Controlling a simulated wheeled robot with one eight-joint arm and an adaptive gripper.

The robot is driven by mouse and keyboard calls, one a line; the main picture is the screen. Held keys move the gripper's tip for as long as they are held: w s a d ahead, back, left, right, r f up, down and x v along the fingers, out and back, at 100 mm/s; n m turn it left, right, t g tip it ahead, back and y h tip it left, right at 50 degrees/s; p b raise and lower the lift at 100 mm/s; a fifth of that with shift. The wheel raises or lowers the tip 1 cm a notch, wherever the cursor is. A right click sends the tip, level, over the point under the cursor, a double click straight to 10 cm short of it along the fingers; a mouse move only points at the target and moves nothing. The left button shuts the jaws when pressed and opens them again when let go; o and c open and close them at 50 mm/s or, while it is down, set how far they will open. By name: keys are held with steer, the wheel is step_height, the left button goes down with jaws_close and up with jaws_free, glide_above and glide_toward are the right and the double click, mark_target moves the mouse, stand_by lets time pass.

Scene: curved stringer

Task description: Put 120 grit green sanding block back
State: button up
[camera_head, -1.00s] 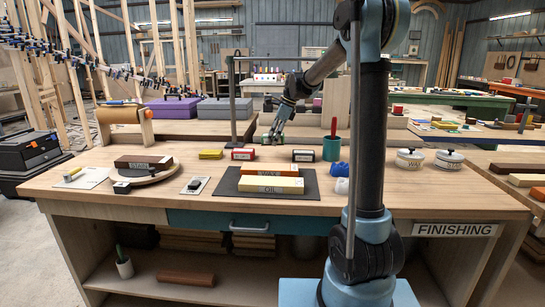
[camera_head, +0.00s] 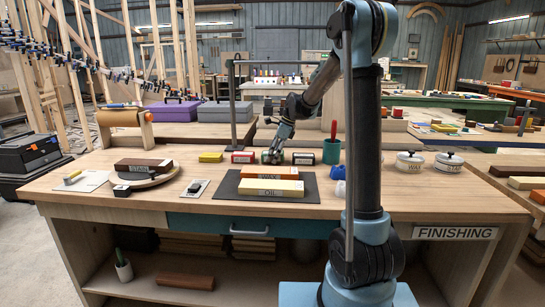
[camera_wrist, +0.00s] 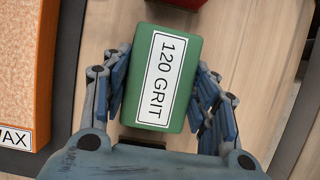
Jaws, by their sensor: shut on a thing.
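The green sanding block (camera_wrist: 181,82), labelled 120 GRIT, lies between the blue fingers of my gripper (camera_wrist: 163,92) in the wrist view. My gripper is shut on its two long sides. In the head view my gripper (camera_head: 273,156) is low over the workbench (camera_head: 95,199), between a red block (camera_head: 243,157) and a dark block with a white label (camera_head: 303,158). The green block is mostly hidden there by the fingers. I cannot tell whether it touches the bench top.
Large WAX and OIL blocks (camera_head: 270,187) lie on a dark mat (camera_head: 229,184) in front of my gripper. A yellow block (camera_head: 210,157) is to the left. A green cup (camera_head: 331,152) and white lidded pots (camera_head: 409,162) stand right. A red thing (camera_wrist: 186,3) is beyond the block.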

steer(key=shift+f, duration=0.25)
steer(key=o, duration=1.2)
steer(key=v, duration=1.7)
steer(key=shift+d+r, duration=0.2)
steer(key=shift+d, duration=0.05)
steer(key=shift+s, duration=0.1)
